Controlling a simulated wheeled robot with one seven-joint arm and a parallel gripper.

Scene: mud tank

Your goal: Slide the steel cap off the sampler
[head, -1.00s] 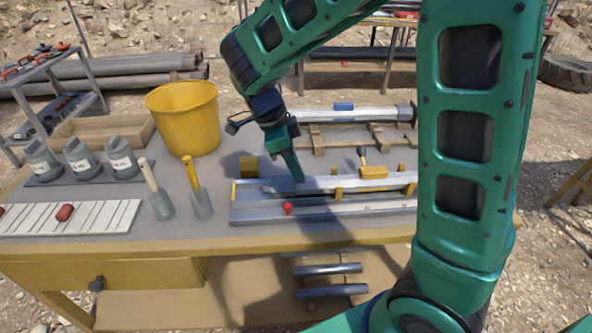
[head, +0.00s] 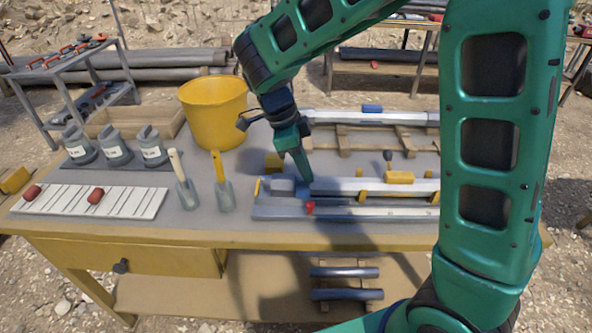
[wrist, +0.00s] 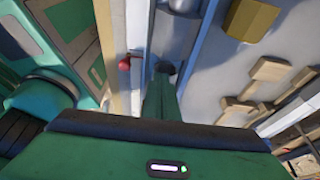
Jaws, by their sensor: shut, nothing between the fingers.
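The sampler (head: 345,185) is a long pale steel tube lying in a grey cradle (head: 262,212) on the bench. The steel cap (head: 283,187) is a short grey block at its left end, with a gap between it and the tube. A dark blue piece (head: 303,189) shows in that gap. My gripper (head: 307,177) is shut and empty, pointing down at the gap, close to the cap's right side; I cannot tell whether it touches. In the wrist view, the fingertips (wrist: 166,70) are over the cradle and the cap (wrist: 184,5) is partly cut off at the top edge.
A red knob (head: 310,207) is on the cradle's front, and a yellow block (head: 274,162) stands behind the cap. My arm hides the right end of the bench.

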